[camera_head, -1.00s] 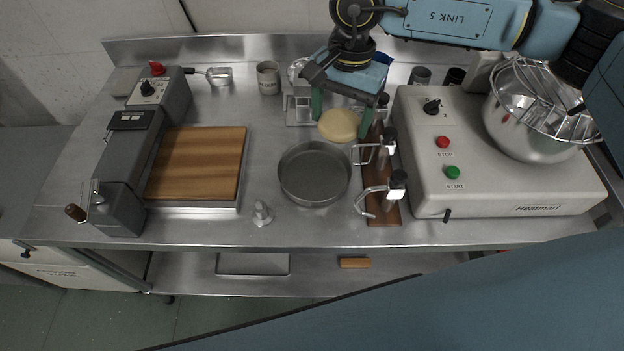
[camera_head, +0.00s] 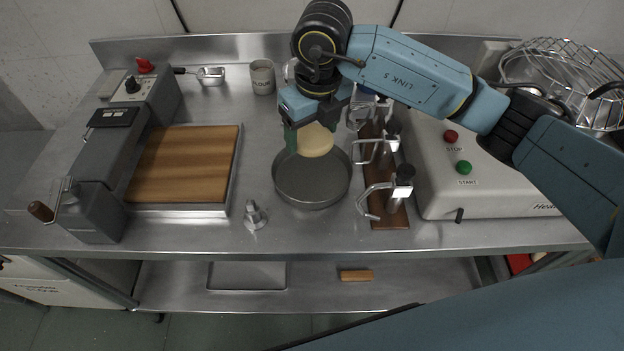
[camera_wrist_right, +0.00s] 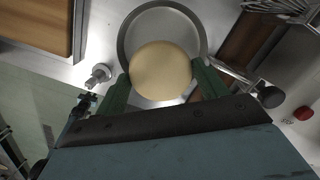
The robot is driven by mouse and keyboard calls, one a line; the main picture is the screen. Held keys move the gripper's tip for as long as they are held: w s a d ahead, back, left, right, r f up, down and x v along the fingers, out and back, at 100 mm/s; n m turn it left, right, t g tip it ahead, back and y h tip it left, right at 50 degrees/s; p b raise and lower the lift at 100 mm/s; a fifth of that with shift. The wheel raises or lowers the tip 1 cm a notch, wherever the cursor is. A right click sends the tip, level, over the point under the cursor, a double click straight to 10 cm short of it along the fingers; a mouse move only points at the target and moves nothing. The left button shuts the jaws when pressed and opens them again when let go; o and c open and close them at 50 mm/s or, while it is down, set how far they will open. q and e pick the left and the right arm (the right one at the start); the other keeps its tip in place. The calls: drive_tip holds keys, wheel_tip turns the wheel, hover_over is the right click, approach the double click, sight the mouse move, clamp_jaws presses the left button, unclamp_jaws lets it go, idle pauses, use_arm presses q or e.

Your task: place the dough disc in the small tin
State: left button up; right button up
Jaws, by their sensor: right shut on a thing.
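The dough disc (camera_head: 316,140) is pale and round. My right gripper (camera_head: 318,143) is shut on it, with green fingers at its two sides, and holds it over the back part of the small tin. The small tin (camera_head: 311,192) is a round grey pan on the steel table, and it looks empty. How high the disc is above the tin is hard to tell. My left gripper is not in view.
A wooden rack with metal tools (camera_head: 390,205) stands close to the tin's right. A small metal nozzle (camera_head: 254,216) stands at its front left. A wooden board (camera_head: 184,165) lies further left. The mixer (camera_head: 440,190) is at the right, and a flour cup (camera_head: 262,77) is behind.

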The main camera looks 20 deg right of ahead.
drive_tip(key=shift+f+m, duration=0.15)
drive_tip(key=shift+m, duration=0.25)
drive_tip(key=shift+f, duration=0.25)
drive_tip(key=b, duration=0.1)
hover_over(312, 176)
drive_tip(key=f, duration=0.5)
drive_tip(key=shift+s+f, duration=0.2)
drive_tip(key=shift+f, duration=0.05)
drive_tip(key=shift+f+b, duration=0.3)
drive_tip(key=shift+f, duration=1.7)
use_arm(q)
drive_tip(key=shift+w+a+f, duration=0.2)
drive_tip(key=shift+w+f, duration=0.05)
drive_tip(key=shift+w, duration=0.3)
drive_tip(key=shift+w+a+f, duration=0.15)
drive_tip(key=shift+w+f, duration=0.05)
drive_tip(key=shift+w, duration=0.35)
use_arm(e)
drive_tip(key=shift+f, duration=0.1)
drive_tip(key=o, duration=1.1)
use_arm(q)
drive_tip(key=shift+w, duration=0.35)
